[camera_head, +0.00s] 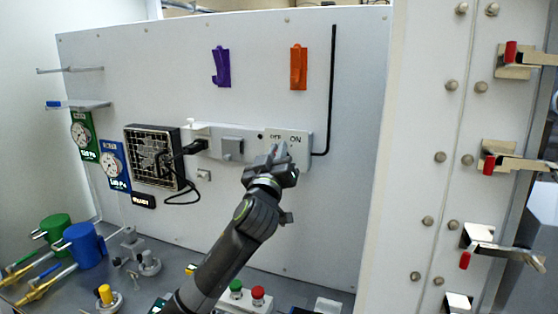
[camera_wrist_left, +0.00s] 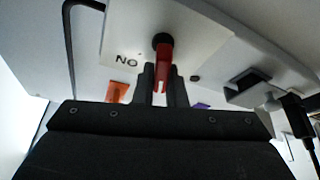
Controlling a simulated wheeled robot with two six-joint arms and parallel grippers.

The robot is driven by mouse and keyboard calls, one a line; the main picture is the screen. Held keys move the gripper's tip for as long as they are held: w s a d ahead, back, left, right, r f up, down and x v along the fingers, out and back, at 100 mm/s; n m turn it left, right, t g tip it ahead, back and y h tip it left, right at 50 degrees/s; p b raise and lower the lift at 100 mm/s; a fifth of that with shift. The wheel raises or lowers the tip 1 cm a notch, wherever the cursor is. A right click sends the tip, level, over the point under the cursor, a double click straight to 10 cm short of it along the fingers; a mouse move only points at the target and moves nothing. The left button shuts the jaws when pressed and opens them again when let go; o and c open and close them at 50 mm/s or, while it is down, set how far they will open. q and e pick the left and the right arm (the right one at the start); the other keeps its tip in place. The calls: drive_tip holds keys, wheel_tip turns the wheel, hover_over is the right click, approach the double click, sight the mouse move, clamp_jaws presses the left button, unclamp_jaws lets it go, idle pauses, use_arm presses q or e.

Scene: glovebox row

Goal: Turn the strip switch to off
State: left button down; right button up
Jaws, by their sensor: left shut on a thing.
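The white power strip (camera_head: 230,158) is mounted on the white back panel, with OFF and ON printed on its right-end plate (camera_head: 299,150). My left gripper (camera_head: 276,155) is at that plate, in front of the area below the OFF and ON labels. In the left wrist view, my left gripper (camera_wrist_left: 160,88) is shut on the red switch lever (camera_wrist_left: 164,62), which runs from a black round pivot (camera_wrist_left: 162,40). The ON label (camera_wrist_left: 127,60) appears inverted beside the lever. In the head view the gripper hides the lever. My right gripper is not in view.
A black fan (camera_head: 152,157) and a black plug (camera_head: 196,147) are left of the gripper. A purple hook (camera_head: 221,67) and an orange hook (camera_head: 298,66) hang above. Green and red buttons (camera_head: 247,291) stand below.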

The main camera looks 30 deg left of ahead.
use_arm(q)
drive_tip(key=shift+a+f+n+g+y+b, duration=0.15)
drive_tip(key=shift+n+g+y+b, duration=0.25)
drive_tip(key=shift+n, duration=1)
drive_tip(key=c, duration=1.5)
unclamp_jaws()
